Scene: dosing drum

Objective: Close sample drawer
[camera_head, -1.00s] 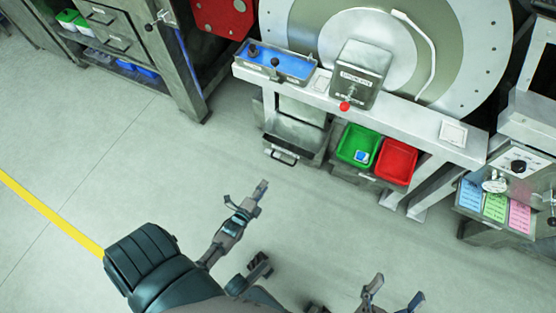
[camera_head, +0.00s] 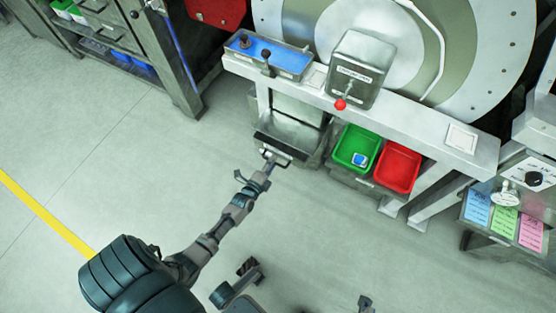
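The sample drawer (camera_head: 296,132) is a grey metal drawer low under the drum's front ledge. It appears to stick out towards me, but I cannot tell how far. Its handle (camera_head: 276,151) is on the front edge, partly covered by my gripper. My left gripper (camera_head: 268,163) reaches up from the lower left, with its tip at the handle, touching or very close to it. Its fingers are too small and overlapped to show whether they are open. Only a tip of my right gripper (camera_head: 365,302) shows at the bottom edge, away from the drawer.
A green bin (camera_head: 344,148) with a small blue-and-white item (camera_head: 359,159) and a red bin (camera_head: 396,167) sit right of the drawer. A blue control panel (camera_head: 268,55) and a red knob (camera_head: 340,104) are above. The floor in front is clear.

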